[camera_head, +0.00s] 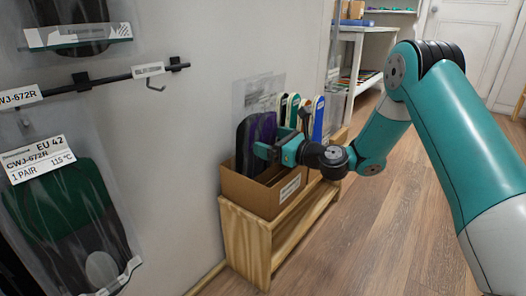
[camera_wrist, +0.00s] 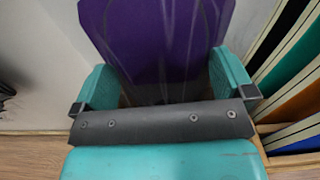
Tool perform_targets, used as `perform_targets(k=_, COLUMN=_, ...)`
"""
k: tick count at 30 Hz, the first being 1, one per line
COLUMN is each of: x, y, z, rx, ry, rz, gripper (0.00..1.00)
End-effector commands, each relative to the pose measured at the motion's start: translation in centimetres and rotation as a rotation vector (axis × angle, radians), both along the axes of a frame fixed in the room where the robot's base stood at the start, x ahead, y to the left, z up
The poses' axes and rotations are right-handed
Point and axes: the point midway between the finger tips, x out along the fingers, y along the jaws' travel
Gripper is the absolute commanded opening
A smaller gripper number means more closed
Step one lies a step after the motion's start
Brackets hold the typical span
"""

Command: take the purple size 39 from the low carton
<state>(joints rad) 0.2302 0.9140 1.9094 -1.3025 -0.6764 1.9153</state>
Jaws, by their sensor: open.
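The low carton (camera_head: 250,194) is a brown cardboard box on a wooden bench against the wall. Purple and black insoles (camera_head: 256,134) stand upright in it, in a clear bag. The purple one fills the upper middle of the wrist view (camera_wrist: 165,40); no size can be read on it. My gripper (camera_head: 268,150) is at the carton, just over its rim and close against the purple insole. In the wrist view my gripper (camera_wrist: 163,85) has its two teal fingers apart, one on each side of the purple insole. Whether they touch it is unclear.
The wooden bench (camera_head: 243,238) holds the carton. A hanging bag labelled EU 42 (camera_head: 70,215) is at the left. The floor to the right is free.

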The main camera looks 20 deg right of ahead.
Motion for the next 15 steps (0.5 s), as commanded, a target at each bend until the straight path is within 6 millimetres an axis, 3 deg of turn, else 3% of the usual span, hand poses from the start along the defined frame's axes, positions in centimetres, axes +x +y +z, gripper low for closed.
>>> perform_targets(k=4, x=-0.01, y=-0.02, z=0.08, rx=0.000, ry=0.000, rz=0.000, gripper=1.00)
perform_targets(k=9, x=-0.03, y=-0.01, z=0.09, rx=0.000, ry=0.000, rz=0.000, gripper=0.65)
perform_targets(k=15, x=-0.02, y=-0.02, z=0.12, rx=0.001, ry=-0.001, rz=0.000, gripper=0.65)
